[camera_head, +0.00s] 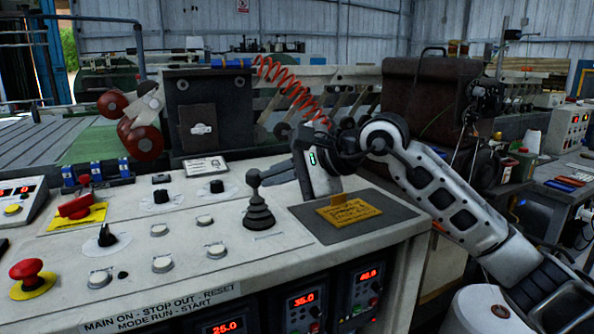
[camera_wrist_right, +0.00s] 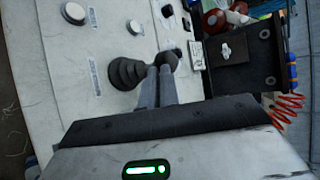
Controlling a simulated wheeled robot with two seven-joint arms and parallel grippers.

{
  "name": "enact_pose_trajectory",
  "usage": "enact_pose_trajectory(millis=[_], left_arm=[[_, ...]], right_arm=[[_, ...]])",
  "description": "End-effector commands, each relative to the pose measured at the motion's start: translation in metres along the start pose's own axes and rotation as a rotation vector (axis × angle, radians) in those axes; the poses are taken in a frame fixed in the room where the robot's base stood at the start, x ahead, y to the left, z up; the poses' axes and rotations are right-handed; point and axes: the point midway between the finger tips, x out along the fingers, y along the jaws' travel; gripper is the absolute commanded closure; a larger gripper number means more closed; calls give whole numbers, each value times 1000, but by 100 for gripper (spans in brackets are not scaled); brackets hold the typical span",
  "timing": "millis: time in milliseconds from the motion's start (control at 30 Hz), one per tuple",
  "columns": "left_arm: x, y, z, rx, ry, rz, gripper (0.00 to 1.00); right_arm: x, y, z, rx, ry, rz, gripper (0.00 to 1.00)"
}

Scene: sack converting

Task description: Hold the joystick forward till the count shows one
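The joystick (camera_head: 258,205) stands on the white console, with a round dark knob above a ribbed black boot. It looks upright. In the right wrist view its boot (camera_wrist_right: 128,73) and knob (camera_wrist_right: 170,60) lie just beyond my fingertips. My right gripper (camera_head: 268,179) reaches in from the right, its two fingers close together and nothing visible between them. The tips are at the joystick's shaft, just below the knob; I cannot tell whether they touch. A small box at the left edge has a red display (camera_head: 18,191) that seems to read 0. My left gripper is out of view.
A red mushroom button (camera_head: 26,269), a red switch (camera_head: 75,206) and several knobs and buttons share the console. A yellow note (camera_head: 349,211) lies on a dark plate right of the joystick. Red displays below the console show 25.0, 35.0 and 40.0.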

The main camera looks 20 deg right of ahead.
Motion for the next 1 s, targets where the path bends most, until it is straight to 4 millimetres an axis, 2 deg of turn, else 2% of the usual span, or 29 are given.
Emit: enact_pose_trajectory(millis=[67, 267, 500, 633, 800, 1000], left_arm=[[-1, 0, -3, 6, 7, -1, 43], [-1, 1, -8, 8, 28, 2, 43], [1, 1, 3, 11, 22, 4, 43], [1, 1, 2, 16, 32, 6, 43], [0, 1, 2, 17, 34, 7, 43], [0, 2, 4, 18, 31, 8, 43]], right_arm=[[0, 4, -1, 1, 0, 11, 100], [-30, 1, -1, -8, -8, 6, 100], [-87, 9, -3, -8, -6, 5, 100], [-108, 11, -3, -7, -8, 4, 100], [-124, 12, -2, -7, -12, 4, 100], [-127, 12, -1, -8, -12, 3, 100]])
